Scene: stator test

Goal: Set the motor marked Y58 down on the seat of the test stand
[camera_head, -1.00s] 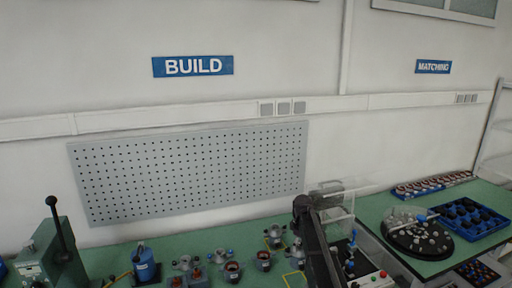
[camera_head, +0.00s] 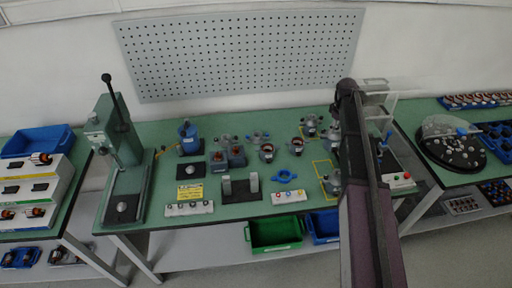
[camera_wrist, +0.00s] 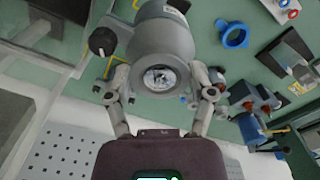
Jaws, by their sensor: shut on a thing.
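In the wrist view my gripper (camera_wrist: 162,98) is shut on a grey cylindrical motor (camera_wrist: 160,42). Its round end face with a metallic centre points towards the camera, and the fingers lie on both sides. No Y58 mark is readable. In the head view my arm covers most of the gripper and the held motor. A station with a clear guard (camera_head: 378,101) and a panel with red and green buttons (camera_head: 400,179) stands just right of my arm; it looks to be the test stand. Its seat cannot be made out, being partly behind my arm.
Several motors and parts stand on the green bench (camera_head: 240,128) left of my arm. A blue ring (camera_head: 285,175) lies there and shows in the wrist view (camera_wrist: 232,35). A green lever press (camera_head: 120,150) is at left. A dark turntable (camera_head: 452,153) is at right.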

